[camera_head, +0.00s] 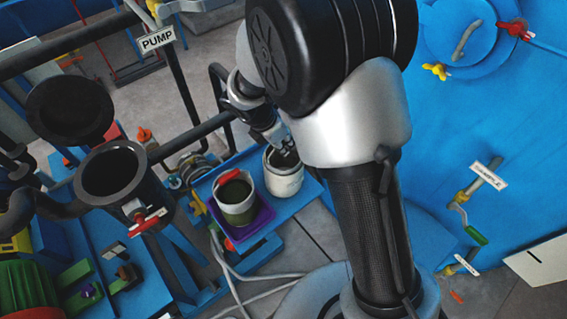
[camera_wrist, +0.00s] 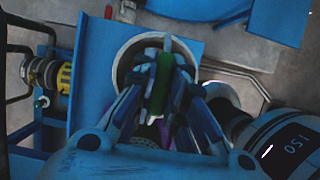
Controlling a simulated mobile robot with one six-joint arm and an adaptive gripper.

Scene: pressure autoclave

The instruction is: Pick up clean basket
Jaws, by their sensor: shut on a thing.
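The clean basket (camera_head: 284,184), a pale round pot with a dark inside, stands upright on a blue platform in the head view. My gripper (camera_head: 284,148) reaches down into its mouth from above. In the wrist view the basket's round rim (camera_wrist: 124,55) surrounds my fingers. My gripper (camera_wrist: 162,85) is shut on a green bar, seemingly the basket's handle (camera_wrist: 163,75). The fingers hide most of the basket's inside. I cannot tell whether the basket is lifted off the platform.
A second pale pot (camera_head: 237,207) with green contents and a red handle stands close by in a purple tray (camera_head: 262,219). Dark pipes and an open black cylinder (camera_head: 108,172) stand to the left. A large blue vessel (camera_head: 480,110) fills the right.

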